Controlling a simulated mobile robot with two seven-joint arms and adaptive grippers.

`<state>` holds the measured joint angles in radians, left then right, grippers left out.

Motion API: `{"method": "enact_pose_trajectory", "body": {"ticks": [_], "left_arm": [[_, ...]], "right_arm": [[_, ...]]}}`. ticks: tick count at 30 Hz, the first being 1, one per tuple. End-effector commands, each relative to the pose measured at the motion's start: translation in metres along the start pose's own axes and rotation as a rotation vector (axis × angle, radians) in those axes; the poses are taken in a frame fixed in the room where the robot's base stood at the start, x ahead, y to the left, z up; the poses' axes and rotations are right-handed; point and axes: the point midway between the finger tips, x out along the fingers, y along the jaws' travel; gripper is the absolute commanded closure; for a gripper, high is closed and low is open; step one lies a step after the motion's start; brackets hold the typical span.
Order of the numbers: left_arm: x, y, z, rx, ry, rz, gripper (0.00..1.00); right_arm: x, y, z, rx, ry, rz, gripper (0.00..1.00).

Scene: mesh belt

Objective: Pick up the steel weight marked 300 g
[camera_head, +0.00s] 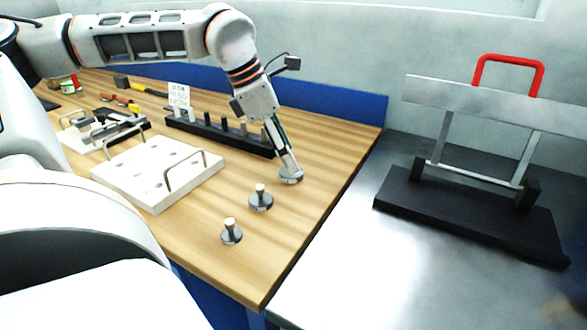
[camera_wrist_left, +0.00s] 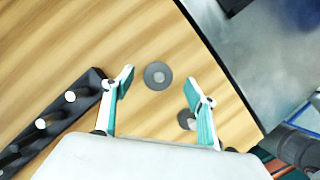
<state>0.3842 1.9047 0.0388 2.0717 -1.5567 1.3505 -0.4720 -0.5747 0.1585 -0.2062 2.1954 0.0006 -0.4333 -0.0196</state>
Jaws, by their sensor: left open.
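Three steel weights with knobs stand on the wooden table in the head view: a near one (camera_head: 231,236), a middle one (camera_head: 261,202) and a far one (camera_head: 291,179). No mark is legible, so I cannot tell which is 300 g. My left gripper (camera_head: 287,165) points down at the far weight, its fingertips overlapping it in the picture. In the left wrist view the gripper (camera_wrist_left: 158,79) is open, with a round weight (camera_wrist_left: 157,76) showing between the fingertips. Another weight (camera_wrist_left: 186,119) is partly hidden by the right-hand finger. My right gripper is out of view.
A black rack (camera_head: 205,134) with several pegs stands behind the weights, also in the wrist view (camera_wrist_left: 48,112). A white block with wire handles (camera_head: 150,185) lies left. A metal counter (camera_head: 345,270) at right carries a black-based stand (camera_head: 470,215) with a red handle (camera_head: 508,58).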

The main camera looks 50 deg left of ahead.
Motion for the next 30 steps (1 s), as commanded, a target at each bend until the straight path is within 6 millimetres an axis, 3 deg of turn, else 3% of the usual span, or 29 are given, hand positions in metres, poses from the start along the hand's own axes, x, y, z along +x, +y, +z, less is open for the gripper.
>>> {"method": "enact_pose_trajectory", "body": {"ticks": [1,4,12,13,18,19,30], "left_arm": [[0.015,0.0,-0.003,-0.002,0.008,-0.007,0.43],[0.028,0.0,-0.003,-0.002,0.009,-0.006,0.43],[0.03,0.0,-0.001,-0.001,0.001,0.0,0.43],[0.03,0.0,-0.001,-0.001,0.001,0.0,0.46],[0.03,0.0,-0.001,-0.001,0.002,-0.001,0.9],[0.03,0.0,-0.001,-0.001,0.002,-0.001,0.93],[0.027,0.001,0.001,-0.001,0.002,0.0,0.93]], "right_arm": [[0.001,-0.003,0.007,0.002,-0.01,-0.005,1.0],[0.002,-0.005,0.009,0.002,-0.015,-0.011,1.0],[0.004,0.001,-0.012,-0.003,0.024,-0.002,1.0],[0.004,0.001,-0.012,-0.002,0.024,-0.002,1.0],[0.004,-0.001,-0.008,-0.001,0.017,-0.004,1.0],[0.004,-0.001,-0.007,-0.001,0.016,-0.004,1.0],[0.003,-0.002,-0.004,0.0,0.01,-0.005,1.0]]}}
